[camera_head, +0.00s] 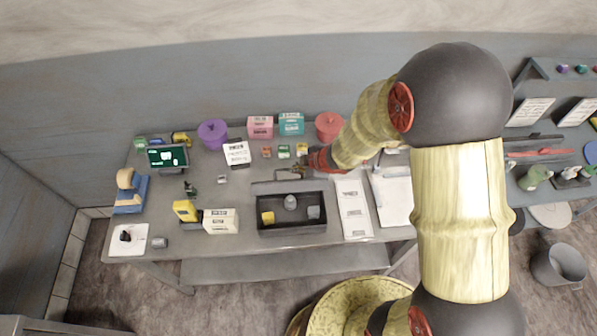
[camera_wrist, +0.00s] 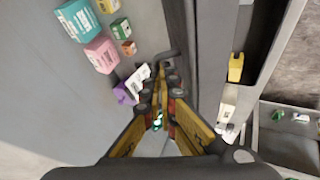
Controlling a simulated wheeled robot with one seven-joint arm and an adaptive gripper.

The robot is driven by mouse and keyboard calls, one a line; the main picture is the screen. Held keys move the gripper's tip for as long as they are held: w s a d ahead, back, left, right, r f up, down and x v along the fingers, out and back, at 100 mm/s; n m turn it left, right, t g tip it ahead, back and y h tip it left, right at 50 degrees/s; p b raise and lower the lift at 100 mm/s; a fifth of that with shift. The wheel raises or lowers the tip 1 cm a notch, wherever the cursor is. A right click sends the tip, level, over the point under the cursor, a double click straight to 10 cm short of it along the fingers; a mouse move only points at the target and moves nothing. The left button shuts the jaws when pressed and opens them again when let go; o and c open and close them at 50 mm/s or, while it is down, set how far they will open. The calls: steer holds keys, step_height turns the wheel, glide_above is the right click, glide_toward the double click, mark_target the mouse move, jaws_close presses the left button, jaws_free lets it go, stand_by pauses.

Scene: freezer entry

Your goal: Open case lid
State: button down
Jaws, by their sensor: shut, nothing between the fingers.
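The case (camera_head: 262,228) is a dark grey open box on the workbench in the head view. A yellow block (camera_head: 268,217) and grey pieces lie inside. Its lid (camera_head: 290,186) appears as a grey panel along the back edge, apparently raised; its exact angle is hard to tell. In the wrist view the lid (camera_wrist: 202,45) is a dark slab right of my fingers, with a handle-like bar (camera_wrist: 168,54) on its left side. The case interior (camera_wrist: 258,35) shows beyond it. My gripper (camera_head: 306,169) is shut and empty behind the lid; it also shows in the wrist view (camera_wrist: 158,72). Contact with the lid cannot be told.
A purple pot (camera_head: 212,133), pink box (camera_head: 260,127), teal box (camera_head: 291,124) and red pot (camera_head: 329,126) stand along the back. A white printed card (camera_head: 236,153) stands left of my gripper. Papers (camera_head: 352,207) lie right of the case. A white box (camera_head: 220,221) stands left.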

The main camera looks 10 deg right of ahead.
steer(key=shift+w+d+f+p, duration=0.1)
steer(key=shift+w+p, duration=0.8)
steer(key=shift+w, duration=0.8)
